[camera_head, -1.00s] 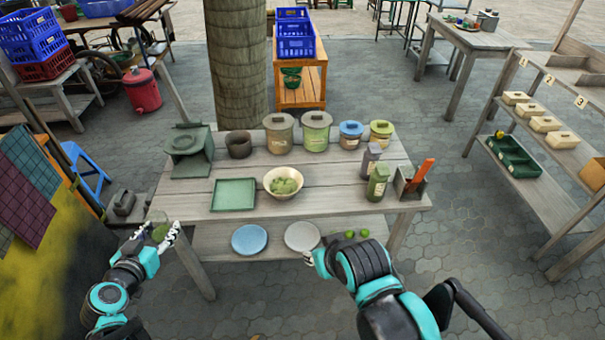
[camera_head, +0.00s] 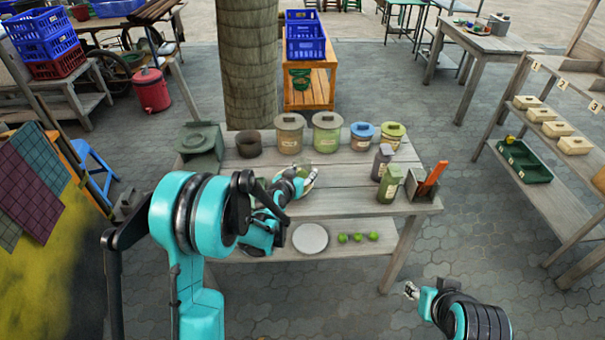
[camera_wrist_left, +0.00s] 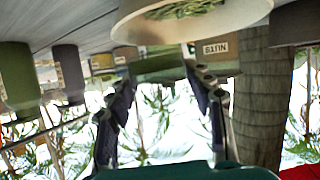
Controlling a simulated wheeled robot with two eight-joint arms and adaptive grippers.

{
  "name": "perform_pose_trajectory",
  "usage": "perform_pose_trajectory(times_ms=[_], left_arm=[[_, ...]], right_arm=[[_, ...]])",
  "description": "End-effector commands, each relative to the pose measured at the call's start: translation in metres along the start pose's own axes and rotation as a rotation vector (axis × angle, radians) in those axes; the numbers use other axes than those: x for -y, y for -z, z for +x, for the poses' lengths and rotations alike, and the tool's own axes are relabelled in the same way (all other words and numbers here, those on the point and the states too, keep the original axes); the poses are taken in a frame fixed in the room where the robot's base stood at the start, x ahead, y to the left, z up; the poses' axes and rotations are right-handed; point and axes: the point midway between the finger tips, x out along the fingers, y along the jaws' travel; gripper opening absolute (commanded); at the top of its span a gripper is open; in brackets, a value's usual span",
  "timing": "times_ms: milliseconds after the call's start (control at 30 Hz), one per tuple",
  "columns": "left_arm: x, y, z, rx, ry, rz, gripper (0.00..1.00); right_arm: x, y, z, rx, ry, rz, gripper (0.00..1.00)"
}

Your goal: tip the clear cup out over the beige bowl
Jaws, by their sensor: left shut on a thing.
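My left gripper (camera_head: 304,180) reaches over the table at the beige bowl's place, and its arm hides most of the bowl in the head view. In the left wrist view, which is upside down, the beige bowl (camera_wrist_left: 190,28) is close, with green pieces inside. The left gripper (camera_wrist_left: 165,95) is shut on the clear cup (camera_wrist_left: 158,70), which looks greenish and see-through between the fingers. The cup's exact tilt, and whether anything is left in it, cannot be told. My right gripper (camera_head: 410,291) is off the table's front right, apart from everything; its finger opening is too small to judge.
Lidded jars (camera_head: 326,133) and a dark pot (camera_head: 248,144) line the table's back. Bottles (camera_head: 389,184) and a grey holder (camera_head: 422,190) stand at the right. A pale plate (camera_head: 310,238) and green fruits (camera_head: 358,238) lie on the lower shelf. My left arm hides the green tray.

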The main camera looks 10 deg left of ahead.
Motion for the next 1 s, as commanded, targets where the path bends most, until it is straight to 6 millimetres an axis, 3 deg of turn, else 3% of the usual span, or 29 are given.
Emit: perform_pose_trajectory(times_ms=[300, 567, 700, 1000], left_arm=[[-0.013, 0.012, -0.005, 0.0, -0.172, -0.418, 0.23], [-0.017, 0.014, -0.007, 0.0, -0.374, -0.905, 0.23], [-0.014, 0.011, -0.006, 0.0, -0.441, -1.069, 0.23], [-0.011, 0.017, -0.007, 0.001, -0.55, -1.328, 0.23]], right_arm=[[0.0, 0.009, -0.013, 0.0, 0.0, 0.0, 0.4], [0.0, 0.004, -0.006, 0.0, 0.0, 0.0, 0.4], [0.0, -0.006, 0.008, 0.0, 0.0, 0.0, 0.4], [0.0, -0.002, 0.003, 0.0, 0.0, 0.0, 0.4]])
